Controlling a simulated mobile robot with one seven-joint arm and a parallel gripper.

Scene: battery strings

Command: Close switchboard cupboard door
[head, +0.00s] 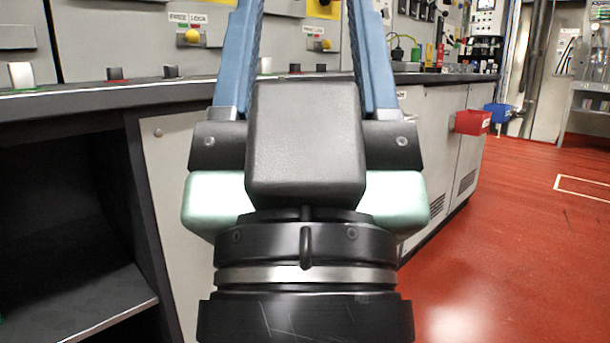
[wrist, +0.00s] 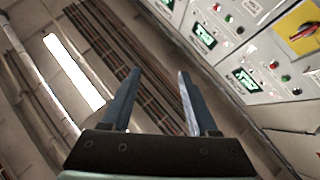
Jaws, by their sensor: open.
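My gripper (head: 305,20) is in the middle of the head view, with its two blue fingers spread apart and pointing up past the top edge. It is open and empty in the wrist view (wrist: 157,73). Behind it stands the grey switchboard (head: 120,35) with a dark counter. Below the counter at left is an open dark cupboard bay (head: 55,190) with a shelf. A pale grey panel (head: 172,170) stands right beside this bay, partly hidden by my gripper. I cannot tell whether it is the door. The wrist view shows the ceiling and switchboard faces, with no cupboard.
Vented grey cupboard fronts (head: 450,150) continue to the right and look shut. A red bin (head: 472,122) and a blue bin (head: 497,113) hang at the far end. The red floor (head: 520,240) at right is clear. The counter edge (head: 60,98) runs behind my gripper.

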